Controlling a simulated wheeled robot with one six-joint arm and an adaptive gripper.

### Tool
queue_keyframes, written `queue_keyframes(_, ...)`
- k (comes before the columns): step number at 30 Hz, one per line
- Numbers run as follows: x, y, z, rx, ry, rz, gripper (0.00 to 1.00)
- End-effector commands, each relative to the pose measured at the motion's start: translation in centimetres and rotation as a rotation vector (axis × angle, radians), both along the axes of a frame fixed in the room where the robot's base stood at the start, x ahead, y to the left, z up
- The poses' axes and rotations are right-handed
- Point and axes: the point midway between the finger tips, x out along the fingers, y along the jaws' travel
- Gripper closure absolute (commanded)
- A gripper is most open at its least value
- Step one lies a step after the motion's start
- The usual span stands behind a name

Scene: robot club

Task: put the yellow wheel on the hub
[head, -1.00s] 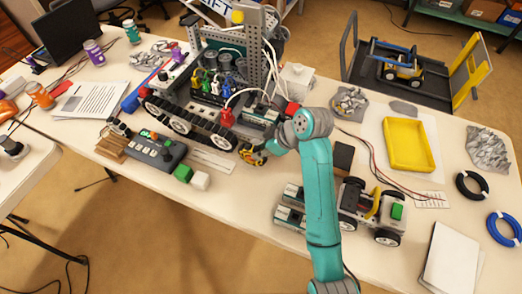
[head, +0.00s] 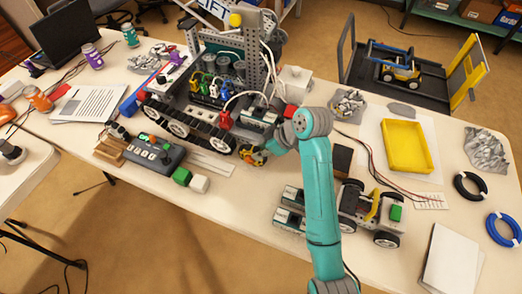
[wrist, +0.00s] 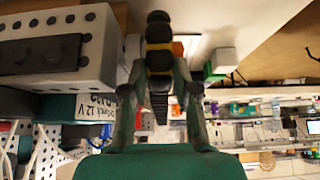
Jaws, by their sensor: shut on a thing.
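The yellow wheel (head: 251,156), yellow with a black tread, is at the near right end of the tracked robot (head: 205,135). In the wrist view the wheel (wrist: 158,50) stands edge-on between the fingers. My gripper (head: 261,153) is shut on it, and its fingers (wrist: 157,88) show on both sides of the wheel. The wheel is close beside the robot's near side, above the table; I cannot tell whether it touches. The hub cannot be made out and may be hidden behind the wheel or gripper.
A green block (head: 182,176) and a white block (head: 200,184) lie left of my gripper. A small wheeled car (head: 366,214) stands to the right, near my arm. A yellow tray (head: 406,147) is farther right. The table front below the wheel is clear.

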Motion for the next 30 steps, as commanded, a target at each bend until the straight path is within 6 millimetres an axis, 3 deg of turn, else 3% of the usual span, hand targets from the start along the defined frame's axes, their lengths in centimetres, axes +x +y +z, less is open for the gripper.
queue_keyframes(30,0.8,-0.27,0.1,0.0,-0.002,0.0,1.0)
